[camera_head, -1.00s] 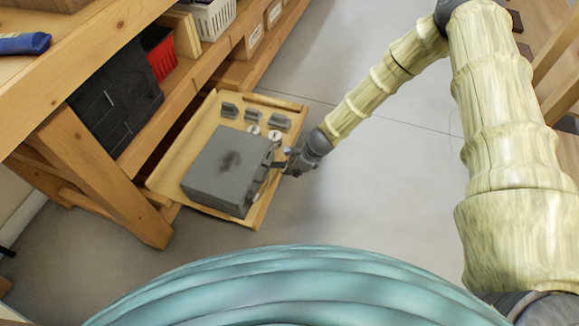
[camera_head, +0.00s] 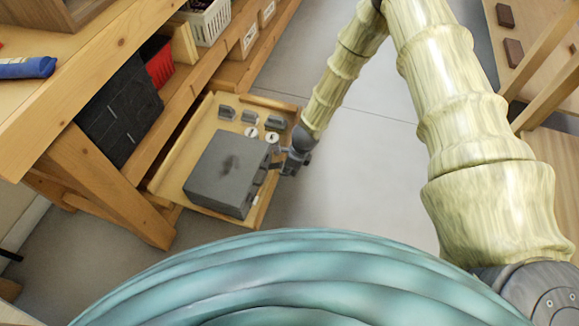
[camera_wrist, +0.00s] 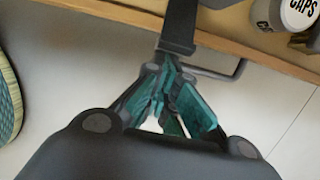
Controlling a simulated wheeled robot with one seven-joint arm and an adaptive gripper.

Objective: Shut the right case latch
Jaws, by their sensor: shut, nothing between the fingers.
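A grey case (camera_head: 228,175) lies closed in the pulled-out wooden drawer tray in the head view. Its latch side faces right, towards my gripper (camera_head: 277,166). In the wrist view my gripper (camera_wrist: 172,82) is shut and empty, its fingertips at the lower end of a dark latch strap (camera_wrist: 181,25). They look touching or nearly so. I cannot tell from these frames whether the strap is pressed fully home.
The drawer tray (camera_head: 166,186) also holds white round containers (camera_head: 251,132) and several grey blocks (camera_head: 226,113). A drawer handle (camera_wrist: 238,70) runs close to my fingers in the wrist view. The bench leg (camera_head: 110,185) stands left; floor right of the drawer is clear.

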